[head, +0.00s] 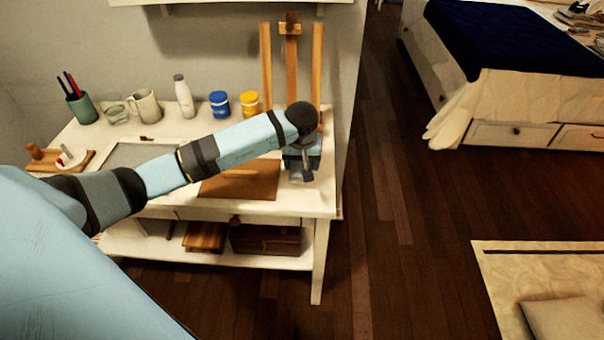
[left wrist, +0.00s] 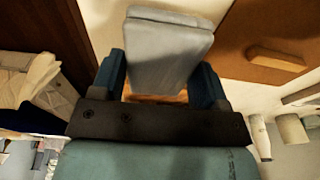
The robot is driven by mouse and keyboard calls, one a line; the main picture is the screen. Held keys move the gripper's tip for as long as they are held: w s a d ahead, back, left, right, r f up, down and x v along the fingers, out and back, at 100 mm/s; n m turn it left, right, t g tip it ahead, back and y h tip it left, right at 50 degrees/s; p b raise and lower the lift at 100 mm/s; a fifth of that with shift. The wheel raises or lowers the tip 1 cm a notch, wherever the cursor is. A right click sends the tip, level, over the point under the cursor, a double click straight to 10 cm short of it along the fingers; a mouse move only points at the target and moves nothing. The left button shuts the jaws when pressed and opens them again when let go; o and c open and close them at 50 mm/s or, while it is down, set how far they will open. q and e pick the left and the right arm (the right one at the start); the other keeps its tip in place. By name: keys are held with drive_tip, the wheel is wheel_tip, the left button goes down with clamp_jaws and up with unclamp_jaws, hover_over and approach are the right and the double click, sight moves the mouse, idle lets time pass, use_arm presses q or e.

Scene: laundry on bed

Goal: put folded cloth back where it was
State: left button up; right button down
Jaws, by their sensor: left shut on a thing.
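My left gripper (head: 302,165) is over the right end of the white desk (head: 325,190), pointing down. In the left wrist view its two blue fingers (left wrist: 160,75) are on either side of a grey folded cloth (left wrist: 168,45), and it is shut on it. In the head view only small grey parts of the cloth show below the gripper; the arm and hand hide the rest. I cannot tell whether the cloth touches the desk top. My right gripper is not in view.
A brown board with a handle (head: 240,185) lies just left of the gripper. A wooden easel (head: 290,65) stands behind it. A yellow jar (head: 250,104), blue jar (head: 219,104), white bottle (head: 184,97) and mug (head: 146,106) line the back. A bed (head: 500,100) is at the far right.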

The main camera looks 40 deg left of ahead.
use_arm(q)
wheel_tip(320, 180, down, 4)
drive_tip(key=shift+f, duration=0.2)
drive_tip(key=shift+f+b, duration=0.25)
drive_tip(key=shift+b, duration=0.15)
drive_tip(key=o, duration=0.8)
drive_tip(key=shift+o, duration=0.2)
drive_tip(key=shift+r, duration=0.15)
